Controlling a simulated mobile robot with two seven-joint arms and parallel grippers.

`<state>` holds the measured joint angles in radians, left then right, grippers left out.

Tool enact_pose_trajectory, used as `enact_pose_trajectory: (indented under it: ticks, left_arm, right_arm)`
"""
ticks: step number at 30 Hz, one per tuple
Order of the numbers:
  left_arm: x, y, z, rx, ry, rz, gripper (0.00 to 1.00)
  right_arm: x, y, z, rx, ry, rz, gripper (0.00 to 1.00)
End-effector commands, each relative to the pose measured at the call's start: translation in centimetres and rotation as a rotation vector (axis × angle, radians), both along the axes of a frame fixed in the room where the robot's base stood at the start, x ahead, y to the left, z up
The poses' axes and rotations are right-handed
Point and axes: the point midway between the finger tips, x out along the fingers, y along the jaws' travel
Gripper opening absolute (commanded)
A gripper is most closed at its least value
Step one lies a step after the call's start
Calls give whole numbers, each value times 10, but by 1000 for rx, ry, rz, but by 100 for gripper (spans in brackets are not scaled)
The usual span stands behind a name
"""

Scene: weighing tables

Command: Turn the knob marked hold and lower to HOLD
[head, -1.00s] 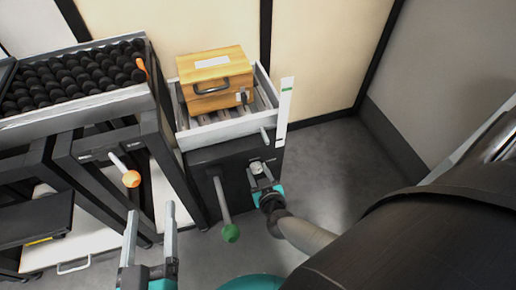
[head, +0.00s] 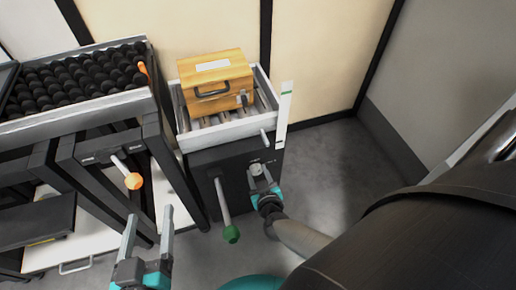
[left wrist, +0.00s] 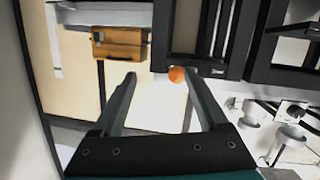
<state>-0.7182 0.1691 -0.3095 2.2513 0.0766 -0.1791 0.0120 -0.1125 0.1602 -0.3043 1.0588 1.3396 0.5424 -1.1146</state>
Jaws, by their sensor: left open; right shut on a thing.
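The knob (head: 256,169) is a small pale round piece on the dark front of the weighing table at the right in the head view. My right gripper (head: 262,178) is at it, with its fingers shut on the knob; the fingers partly cover it, and its marking is too small to read. My left gripper (head: 149,231) is open and empty at the lower left, apart from everything. Its fingers also show in the left wrist view (left wrist: 158,100).
A wooden box (head: 216,82) sits on the table's tray (head: 226,130). A green-ended lever (head: 231,233) hangs left of the knob. An orange-ended lever (head: 133,181) sticks out from the left table, below a rack of black balls (head: 75,80). The floor at right is clear.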

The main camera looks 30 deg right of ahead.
Motion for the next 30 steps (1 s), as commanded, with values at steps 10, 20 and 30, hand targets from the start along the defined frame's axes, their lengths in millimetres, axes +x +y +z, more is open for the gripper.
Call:
enact_pose_trajectory:
  ticks: [10, 20, 30]
  left_arm:
    - [3, 18, -11, 121, 193, 4, 76]
    - [0, 27, -17, 164, 272, 8, 76]
    - [1, 25, -17, 155, 255, 6, 76]
  right_arm:
    - [0, 3, 0, -157, 42, -1, 0]
    - [0, 4, -2, -339, 86, 0, 0]
    - [0, 5, -3, -464, 115, 3, 0]
